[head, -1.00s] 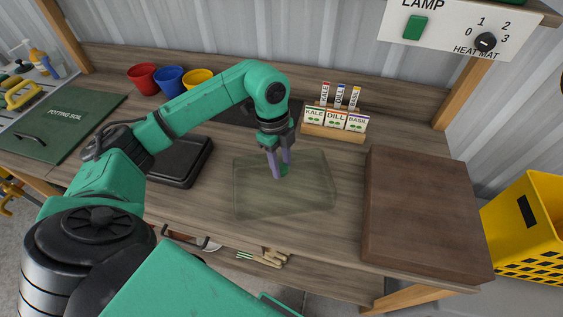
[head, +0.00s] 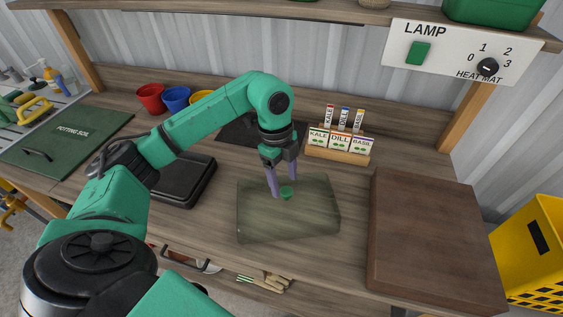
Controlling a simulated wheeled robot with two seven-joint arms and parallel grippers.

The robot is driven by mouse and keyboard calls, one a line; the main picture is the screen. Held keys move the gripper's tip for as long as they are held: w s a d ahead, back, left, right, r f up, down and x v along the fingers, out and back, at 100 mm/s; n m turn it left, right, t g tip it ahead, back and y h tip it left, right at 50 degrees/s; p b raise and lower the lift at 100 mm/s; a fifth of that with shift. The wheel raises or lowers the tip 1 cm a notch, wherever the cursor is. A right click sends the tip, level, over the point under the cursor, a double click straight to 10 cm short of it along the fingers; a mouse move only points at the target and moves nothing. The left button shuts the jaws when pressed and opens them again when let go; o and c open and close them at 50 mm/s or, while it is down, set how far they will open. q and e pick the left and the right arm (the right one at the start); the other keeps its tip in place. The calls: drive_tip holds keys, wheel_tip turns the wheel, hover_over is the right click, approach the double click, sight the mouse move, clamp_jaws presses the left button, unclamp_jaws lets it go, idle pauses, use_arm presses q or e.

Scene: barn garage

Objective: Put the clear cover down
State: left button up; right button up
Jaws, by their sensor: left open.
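The clear cover (head: 287,220) is a see-through, greenish box-like lid with a small green knob (head: 287,192) on top. It rests on the wooden bench between the black tray and the brown wooden box. My left gripper (head: 284,193) is open, with its two purple fingers apart on either side of the knob or just above it. I cannot tell whether a finger touches the knob. My right gripper is not in view.
A black tray (head: 183,181) is left of the cover and a brown wooden box (head: 432,235) is right of it. A seed packet stand (head: 338,155) is behind. Red (head: 151,98), blue (head: 176,98) and yellow (head: 203,97) pots stand at the back. A switch panel (head: 455,50) hangs above.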

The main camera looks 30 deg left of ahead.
use_arm(q)
wheel_tip(320, 180, up, 9)
drive_tip(key=a, duration=0.1)
drive_tip(key=shift+a, duration=0.2)
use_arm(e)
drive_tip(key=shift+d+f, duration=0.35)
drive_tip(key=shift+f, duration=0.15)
use_arm(q)
drive_tip(key=shift+w, duration=0.1)
